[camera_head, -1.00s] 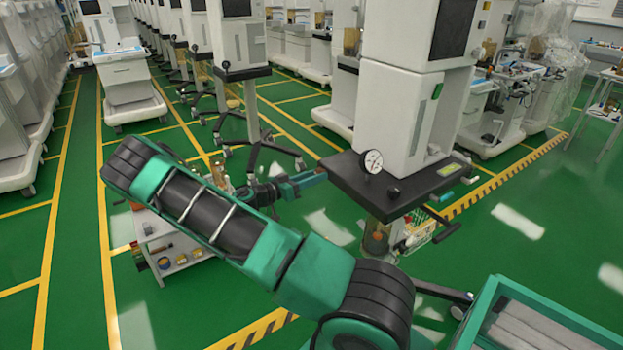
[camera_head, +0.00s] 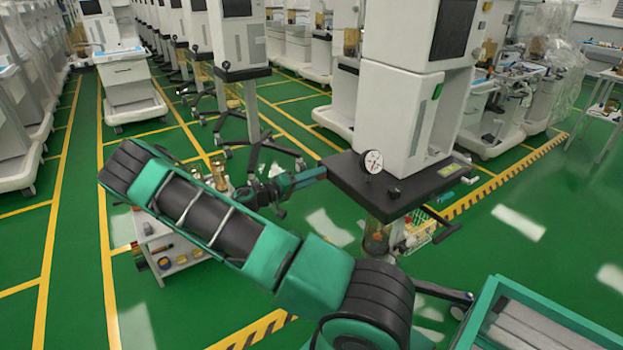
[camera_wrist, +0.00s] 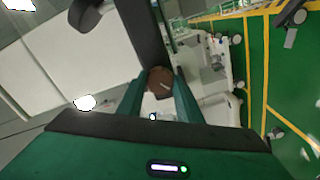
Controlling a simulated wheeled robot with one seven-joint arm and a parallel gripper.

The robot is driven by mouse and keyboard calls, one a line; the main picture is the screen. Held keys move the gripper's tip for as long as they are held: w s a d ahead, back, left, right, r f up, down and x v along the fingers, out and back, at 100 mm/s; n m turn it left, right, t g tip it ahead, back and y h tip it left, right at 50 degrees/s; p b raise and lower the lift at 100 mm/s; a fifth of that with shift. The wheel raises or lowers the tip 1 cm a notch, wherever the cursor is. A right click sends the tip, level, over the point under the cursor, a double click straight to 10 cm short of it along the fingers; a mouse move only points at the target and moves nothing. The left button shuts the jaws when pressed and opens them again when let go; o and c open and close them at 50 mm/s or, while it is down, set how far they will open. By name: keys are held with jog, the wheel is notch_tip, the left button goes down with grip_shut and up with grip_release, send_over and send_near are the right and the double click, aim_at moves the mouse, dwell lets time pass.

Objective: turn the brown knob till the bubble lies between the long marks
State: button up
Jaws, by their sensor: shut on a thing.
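The brown knob (camera_wrist: 160,82) shows in the wrist view, between the two green fingers of my gripper (camera_wrist: 160,92). A pale line runs across its face. My gripper is shut on it. In the head view my gripper (camera_head: 318,174) reaches the left edge of the dark tabletop (camera_head: 350,183) of a white cart, and the knob cannot be made out there. A small yellow-green strip (camera_head: 448,170) lies on the right of that top. It may be the level, but its bubble and marks are too small to read.
A round white dial (camera_head: 373,162) and a small black knob (camera_head: 393,193) are on the dark top. A white machine column (camera_head: 400,110) rises behind it. A low white shelf (camera_head: 170,250) stands under my arm. A green-rimmed tray (camera_head: 488,308) is at lower right.

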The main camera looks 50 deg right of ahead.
jog(key=shift+w+f+n, duration=0.1)
jog(key=shift+w+n, duration=0.15)
jog(key=shift+n, duration=0.25)
jog(key=o, duration=1)
jog(key=shift+o, duration=0.2)
jog(key=shift+s, duration=0.1)
jog(key=v, duration=1.1)
jog(key=shift+d+f, duration=0.1)
